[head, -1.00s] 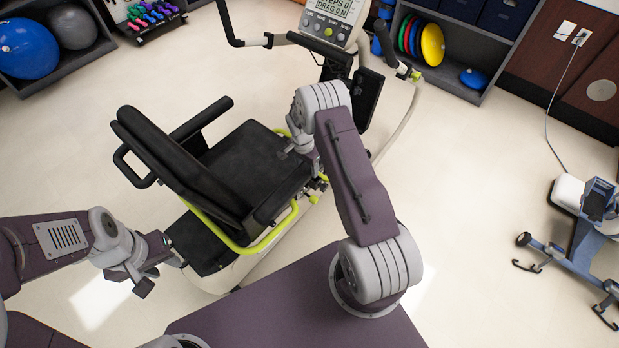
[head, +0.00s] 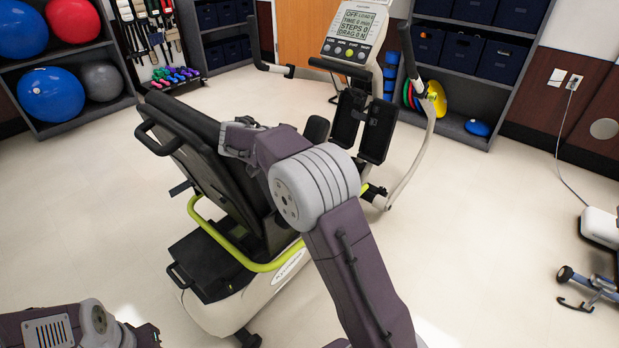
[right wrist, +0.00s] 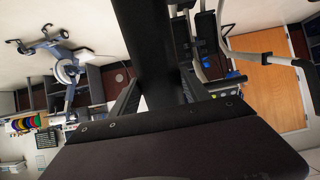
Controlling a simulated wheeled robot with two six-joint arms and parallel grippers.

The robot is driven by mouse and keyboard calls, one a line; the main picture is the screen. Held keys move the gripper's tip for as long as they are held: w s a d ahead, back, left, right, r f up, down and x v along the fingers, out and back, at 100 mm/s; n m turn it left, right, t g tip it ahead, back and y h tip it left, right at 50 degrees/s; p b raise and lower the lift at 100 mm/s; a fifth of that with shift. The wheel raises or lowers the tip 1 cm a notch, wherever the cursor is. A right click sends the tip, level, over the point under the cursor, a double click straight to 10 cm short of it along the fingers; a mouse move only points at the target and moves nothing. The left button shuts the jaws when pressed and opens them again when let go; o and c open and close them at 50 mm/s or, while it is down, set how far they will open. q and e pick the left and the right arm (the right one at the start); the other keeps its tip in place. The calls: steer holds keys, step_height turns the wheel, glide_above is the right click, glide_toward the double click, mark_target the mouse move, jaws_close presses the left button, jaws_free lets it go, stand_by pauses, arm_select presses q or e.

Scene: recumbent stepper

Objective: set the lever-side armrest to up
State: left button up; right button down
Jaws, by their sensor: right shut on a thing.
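The recumbent stepper's seat has a black backrest (head: 205,150), seen from behind in the head view. In the right wrist view a dark padded bar, apparently the lever-side armrest (right wrist: 152,45), runs away from between the fingers of my right gripper (right wrist: 160,92). That gripper is shut on it. In the head view my right forearm crosses in front of the backrest, hiding most of the armrest and seat, so its exact angle is hard to tell. My left gripper (head: 145,335) is at the bottom left edge, partly cut off and away from the seat.
The stepper's console (head: 355,30), pedals (head: 365,125) and right handle (head: 415,110) stand beyond the seat. A yellow-green rail (head: 235,250) curves round the seat base. Shelves with balls are at the back left. Other equipment (head: 600,235) stands at far right. The floor between is clear.

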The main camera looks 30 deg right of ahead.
steer(key=s+a+t+h+b, duration=0.1)
steer(key=s+a+h+b, duration=0.1)
steer(key=a+b, duration=0.4)
steer(key=s+a+r+t+h+b, duration=0.1)
steer(key=s+a+h+b, duration=0.2)
steer(key=b, duration=0.5)
steer(key=shift+a+h, duration=0.5)
steer(key=shift+a, duration=0.85)
steer(key=c, duration=0.5)
jaws_free()
steer(key=shift+a+r+t, duration=0.1)
steer(key=shift+t, duration=0.2)
steer(key=p+v, duration=0.2)
steer(key=v, duration=0.7)
steer(key=shift+p, duration=0.35)
